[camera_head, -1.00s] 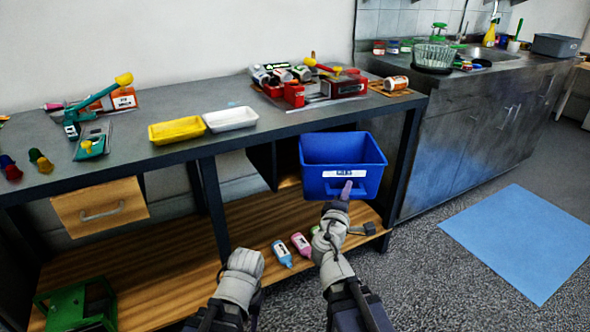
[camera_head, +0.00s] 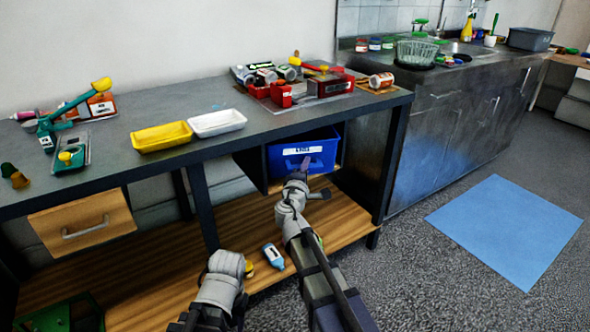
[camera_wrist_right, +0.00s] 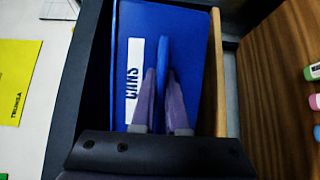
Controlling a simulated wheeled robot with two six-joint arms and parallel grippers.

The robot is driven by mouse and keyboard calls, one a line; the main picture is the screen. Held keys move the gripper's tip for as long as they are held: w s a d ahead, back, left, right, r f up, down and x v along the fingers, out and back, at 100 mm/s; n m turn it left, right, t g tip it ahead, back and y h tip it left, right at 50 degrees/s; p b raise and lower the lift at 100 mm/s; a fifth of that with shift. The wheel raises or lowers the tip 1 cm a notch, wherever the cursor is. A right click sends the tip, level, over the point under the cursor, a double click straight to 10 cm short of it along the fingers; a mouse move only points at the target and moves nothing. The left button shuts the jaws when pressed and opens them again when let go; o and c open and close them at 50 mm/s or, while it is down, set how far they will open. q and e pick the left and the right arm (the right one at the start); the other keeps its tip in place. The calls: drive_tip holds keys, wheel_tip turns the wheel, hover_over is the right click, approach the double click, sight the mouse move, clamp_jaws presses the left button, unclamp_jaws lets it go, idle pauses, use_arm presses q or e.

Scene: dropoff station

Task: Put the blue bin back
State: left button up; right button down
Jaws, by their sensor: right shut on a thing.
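The blue bin (camera_head: 318,150) has a white label reading CANS, legible in the right wrist view. It sits in the dark compartment (camera_head: 251,163) under the counter, its front facing me. My right gripper (camera_wrist_right: 163,108) is shut on a blue ridge at the front of the bin (camera_wrist_right: 195,60), one purple finger on each side. In the head view my right gripper (camera_head: 304,168) is at the bin's front. How deep the bin reaches inside is hidden. My left gripper (camera_head: 229,262) is low over the wooden shelf, and its fingers cannot be made out.
The counter (camera_head: 260,122) above holds a yellow tray (camera_head: 162,136), a white tray (camera_head: 217,122) and red equipment. A bottle (camera_head: 273,257) lies on the wooden lower shelf (camera_head: 150,265). A blue mat (camera_head: 505,228) lies on open floor at right.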

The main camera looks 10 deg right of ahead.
drive_tip(key=w, duration=0.1)
drive_tip(key=w+a, duration=0.1)
drive_tip(key=w, duration=0.1)
use_arm(q)
drive_tip(key=f+b, duration=0.3)
drive_tip(key=shift+w+a+f+b, duration=0.3)
use_arm(e)
wheel_tip(320, 180, down, 4)
drive_tip(key=shift+r, duration=0.2)
drive_tip(key=c, duration=1.4)
unclamp_jaws()
drive_tip(key=shift+f, duration=0.1)
drive_tip(key=o, duration=0.5)
